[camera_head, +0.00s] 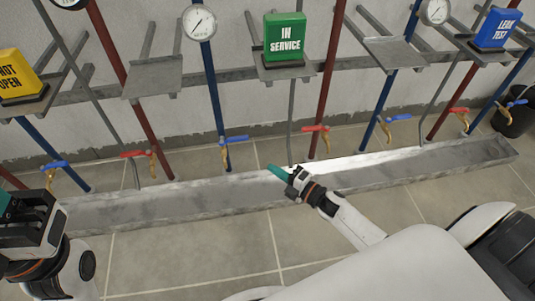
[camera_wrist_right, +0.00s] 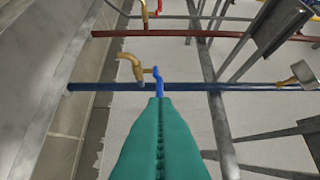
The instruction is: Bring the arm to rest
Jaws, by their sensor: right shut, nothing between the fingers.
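My right gripper (camera_head: 277,171) has teal fingers and is held over the long metal trough in the head view. In the right wrist view its fingers (camera_wrist_right: 158,105) are pressed together along their length with nothing between them. A blue valve handle (camera_wrist_right: 158,80) on a brass tap lines up just past the fingertips there; I cannot tell whether they touch. My left gripper (camera_head: 8,205) is at the left edge of the head view, mostly cut off and seen from behind, so its opening is hidden.
A grey metal trough (camera_head: 140,205) runs along the floor below red and blue pipes with taps. Above are a yellow sign (camera_head: 18,75), a green "IN SERVICE" sign (camera_head: 284,38) and a blue "LEAK TEST" sign (camera_head: 495,29) on shelves. The tiled floor in front is clear.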

